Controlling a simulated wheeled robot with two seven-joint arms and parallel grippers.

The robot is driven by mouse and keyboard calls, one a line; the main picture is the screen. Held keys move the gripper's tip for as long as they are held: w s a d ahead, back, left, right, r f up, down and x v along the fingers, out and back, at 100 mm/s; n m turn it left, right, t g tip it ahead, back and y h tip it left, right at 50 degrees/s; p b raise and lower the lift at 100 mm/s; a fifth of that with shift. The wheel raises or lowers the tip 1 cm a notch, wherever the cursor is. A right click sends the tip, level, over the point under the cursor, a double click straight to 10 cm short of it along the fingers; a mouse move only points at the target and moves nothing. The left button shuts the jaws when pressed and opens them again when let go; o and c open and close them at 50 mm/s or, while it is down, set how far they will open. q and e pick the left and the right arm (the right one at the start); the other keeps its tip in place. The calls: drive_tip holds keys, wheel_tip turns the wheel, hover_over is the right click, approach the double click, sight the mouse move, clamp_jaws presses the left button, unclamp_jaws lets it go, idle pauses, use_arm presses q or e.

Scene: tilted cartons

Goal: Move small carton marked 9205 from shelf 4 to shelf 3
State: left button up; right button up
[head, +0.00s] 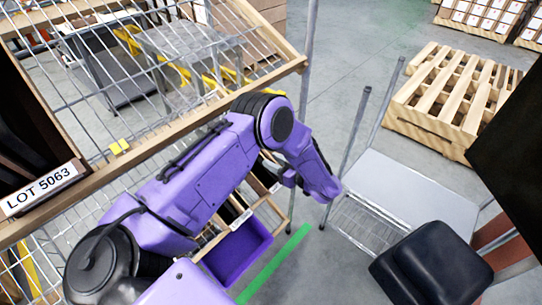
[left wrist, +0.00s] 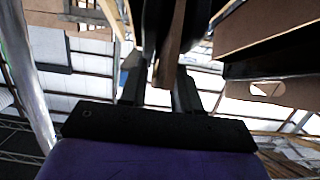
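No marking 9205 is readable in either view, so I cannot tell which carton it is. In the left wrist view, a brown carton-like surface (left wrist: 265,28) is at upper right, outside the fingers. My left gripper (left wrist: 160,92) shows two dark fingers set apart, with a dark and brown upright strip (left wrist: 171,45) seen between or beyond them. I cannot tell whether they touch it. In the head view my left arm reaches over the shelf front, and its gripper is small and mostly hidden. My right gripper is not in view.
The rack's wire shelf (head: 190,65) has a wooden front rail (head: 215,108) and a label, LOT 5063 (head: 40,190). Metal posts stand close to my left arm. A grey metal cart (head: 410,195) and a wooden pallet (head: 450,100) stand at right.

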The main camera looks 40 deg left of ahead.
use_arm(q)
drive_tip(key=shift+c, duration=0.2)
clamp_jaws()
